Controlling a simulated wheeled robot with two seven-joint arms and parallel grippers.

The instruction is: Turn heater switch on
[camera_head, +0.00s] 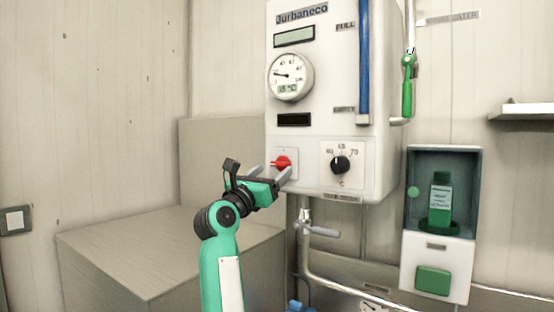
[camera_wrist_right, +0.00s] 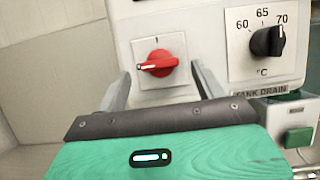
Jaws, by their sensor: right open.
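The heater switch is a red rotary knob (camera_head: 282,163) on a white square plate, low on the front of the white Jurbaneco heater (camera_head: 330,100). In the right wrist view the red knob (camera_wrist_right: 158,63) has its white pointer line lying roughly level, towards the left; a mark shows at the top of its plate. My right gripper (camera_head: 272,173) is open just in front of the knob, fingers spread to its left and right. In the wrist view the fingers (camera_wrist_right: 160,80) flank the switch plate, and the gap between them holds nothing. My left gripper is out of view.
A black temperature dial (camera_head: 341,165) sits right of the switch. Below are a pipe with a grey lever (camera_head: 318,229) and a bottle dispenser (camera_head: 438,225) at right. A grey box (camera_head: 170,245) stands lower left. A green-handled valve (camera_head: 407,95) hangs at the heater's right.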

